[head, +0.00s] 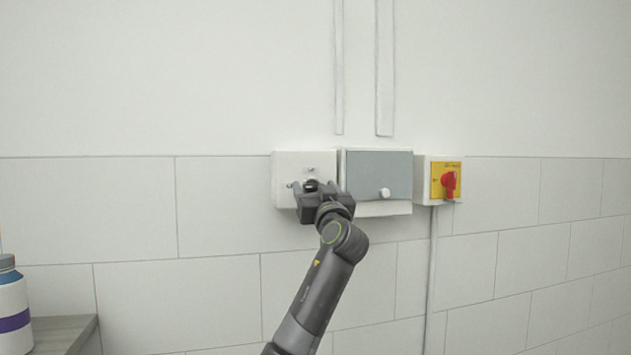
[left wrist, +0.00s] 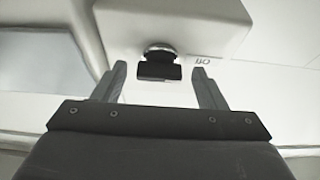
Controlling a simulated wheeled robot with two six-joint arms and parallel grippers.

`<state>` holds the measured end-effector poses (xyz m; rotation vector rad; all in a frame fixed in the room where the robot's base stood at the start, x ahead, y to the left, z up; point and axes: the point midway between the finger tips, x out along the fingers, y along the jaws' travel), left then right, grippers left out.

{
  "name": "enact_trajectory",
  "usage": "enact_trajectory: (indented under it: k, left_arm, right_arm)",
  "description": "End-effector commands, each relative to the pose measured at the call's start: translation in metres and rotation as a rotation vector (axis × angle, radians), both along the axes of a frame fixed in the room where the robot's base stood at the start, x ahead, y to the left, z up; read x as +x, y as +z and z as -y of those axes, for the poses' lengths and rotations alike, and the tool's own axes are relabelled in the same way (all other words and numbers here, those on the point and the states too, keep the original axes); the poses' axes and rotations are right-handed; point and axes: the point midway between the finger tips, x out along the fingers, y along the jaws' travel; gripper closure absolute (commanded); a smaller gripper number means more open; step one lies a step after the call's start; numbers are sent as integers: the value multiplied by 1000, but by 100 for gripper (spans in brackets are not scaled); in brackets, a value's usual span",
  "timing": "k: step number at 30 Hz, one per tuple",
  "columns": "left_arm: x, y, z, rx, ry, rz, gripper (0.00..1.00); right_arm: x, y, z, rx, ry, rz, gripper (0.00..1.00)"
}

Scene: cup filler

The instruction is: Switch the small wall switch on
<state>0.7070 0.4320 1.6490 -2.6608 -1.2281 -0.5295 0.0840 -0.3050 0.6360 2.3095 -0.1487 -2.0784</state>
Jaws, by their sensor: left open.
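The small wall switch is a black knob on a silvery collar, on the face of a white box (head: 285,168). In the left wrist view the black knob (left wrist: 158,68) sits between my two fingertips, with printed lettering that looks like "Off" beside it. My left gripper (head: 318,187) is in front of the white box and partly hides the knob in the head view. In the left wrist view my left gripper (left wrist: 162,82) is open, with a finger on each side of the knob and a visible gap to each. My right gripper is not in view.
A white box with a grey cover (head: 370,172) and a white knob adjoins on the right. Further right is a red rotary switch (head: 448,184) on a yellow plate. A white bottle (head: 12,310) stands at the lower left. The tiled wall is otherwise clear.

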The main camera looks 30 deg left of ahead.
Motion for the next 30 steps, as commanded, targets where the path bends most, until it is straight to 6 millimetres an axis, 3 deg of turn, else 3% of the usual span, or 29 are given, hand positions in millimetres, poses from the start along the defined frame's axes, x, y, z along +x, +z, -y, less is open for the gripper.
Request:
enact_trajectory:
  k: [10,21,30]
  left_arm:
    - [2,1,-3,-1,0,1,35]
    - [2,1,-2,-1,0,1,79]
    - [2,0,-2,26,-2,-31,79]
  right_arm:
    - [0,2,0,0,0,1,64]
    - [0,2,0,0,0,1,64]
    - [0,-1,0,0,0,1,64]
